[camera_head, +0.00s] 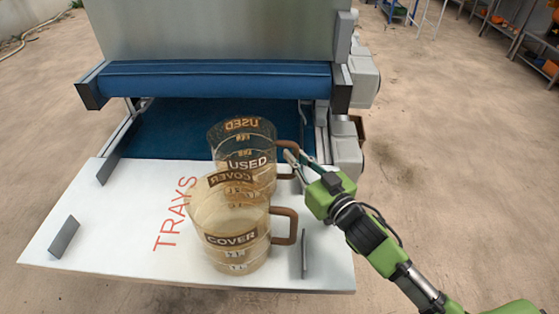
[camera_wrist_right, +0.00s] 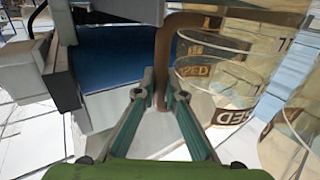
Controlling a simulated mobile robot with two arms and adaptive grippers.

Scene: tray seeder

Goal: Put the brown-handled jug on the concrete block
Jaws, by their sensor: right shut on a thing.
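Two clear measuring jugs with brown handles stand out in the head view. The rear one is the jug marked USED (camera_head: 228,151), and it also shows in the wrist view (camera_wrist_right: 225,75). The front one is the jug marked COVER (camera_head: 225,225), standing on the white board and partly overlapping the rear jug. My right gripper (camera_head: 295,158) is at the rear jug's handle (camera_wrist_right: 170,50), on the jug's right side, and is shut on it. Whether the rear jug touches the board is hidden. I make out no concrete block in either view. My left gripper is out of view.
The white board marked TRAYS (camera_head: 110,225) carries small upright metal plates near its edges. Behind it is a machine with a blue roller (camera_head: 215,82) and a blue belt (camera_head: 170,130). Open floor lies to the right, with shelves in the far right corner.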

